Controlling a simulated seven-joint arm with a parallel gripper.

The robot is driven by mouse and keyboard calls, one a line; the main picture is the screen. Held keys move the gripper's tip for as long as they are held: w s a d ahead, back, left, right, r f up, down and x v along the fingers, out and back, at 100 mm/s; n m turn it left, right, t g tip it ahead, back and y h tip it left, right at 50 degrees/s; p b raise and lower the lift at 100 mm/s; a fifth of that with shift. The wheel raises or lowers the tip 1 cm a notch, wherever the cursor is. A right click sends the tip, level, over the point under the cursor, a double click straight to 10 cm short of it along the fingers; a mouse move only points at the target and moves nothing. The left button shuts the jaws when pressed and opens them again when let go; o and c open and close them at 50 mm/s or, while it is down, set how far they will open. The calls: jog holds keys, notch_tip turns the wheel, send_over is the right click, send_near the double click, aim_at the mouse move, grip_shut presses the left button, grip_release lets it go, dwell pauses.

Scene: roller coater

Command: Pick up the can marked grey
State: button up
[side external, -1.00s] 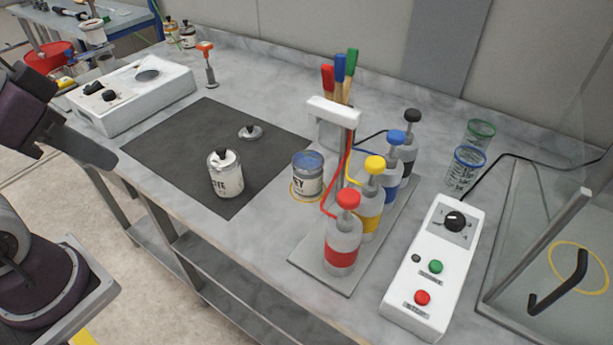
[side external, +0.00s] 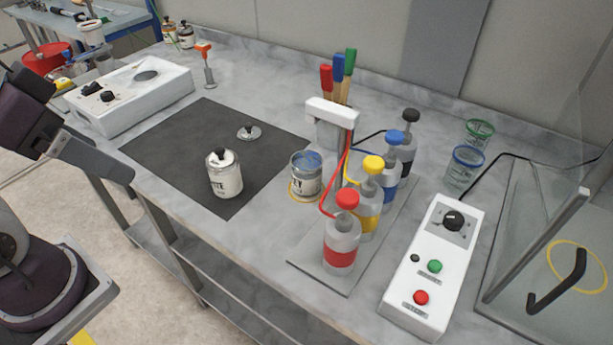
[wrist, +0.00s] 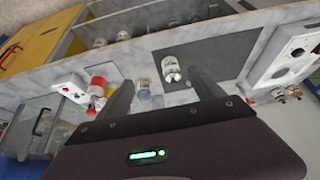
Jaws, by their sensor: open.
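The grey can (side external: 306,178) stands upright on the bench beside the dark mat, with part of a label ending in "EY". Its top is open and shows a bluish content, and a yellow ring lies under it. In the wrist view the grey can (wrist: 143,90) appears between the spread fingers, some distance beyond them. A second can (side external: 225,177), with a label ending in "TE" and a lid with a black knob, stands on the mat. My gripper (wrist: 160,80) is open and empty, away from both cans. In the side view my arm is at the left edge.
A dispenser stand with several colour-capped bottles (side external: 342,248) stands close right of the grey can. A loose lid (side external: 249,132) lies on the mat (side external: 185,145). A white control box (side external: 432,270) is at right and a white instrument (side external: 135,98) at back left.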

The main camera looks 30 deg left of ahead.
notch_tip(320, 180, up, 5)
jog(key=w+d+r+n+g+h, duration=0.1)
jog(key=w+d+n+g+h, duration=0.4)
jog(key=w+d+n, duration=0.45)
jog(key=w+a+f+n+h, duration=0.1)
jog(key=w+n+h, duration=0.35)
jog(key=w, duration=0.55)
jog(key=w+a+n+h, duration=0.2)
jog(key=w+n+h, duration=0.25)
jog(key=w, duration=0.65)
send_near(317, 176)
jog(key=d+f, duration=0.1)
jog(key=w+d, duration=0.1)
jog(key=shift+d+f+m+g+h, duration=0.25)
jog(key=shift+d+f+g+h, duration=0.05)
jog(key=shift+d+f, duration=0.1)
jog(key=x, duration=0.7)
jog(key=shift+a+f, duration=0.1)
jog(key=shift+f, duration=0.1)
grip_shut()
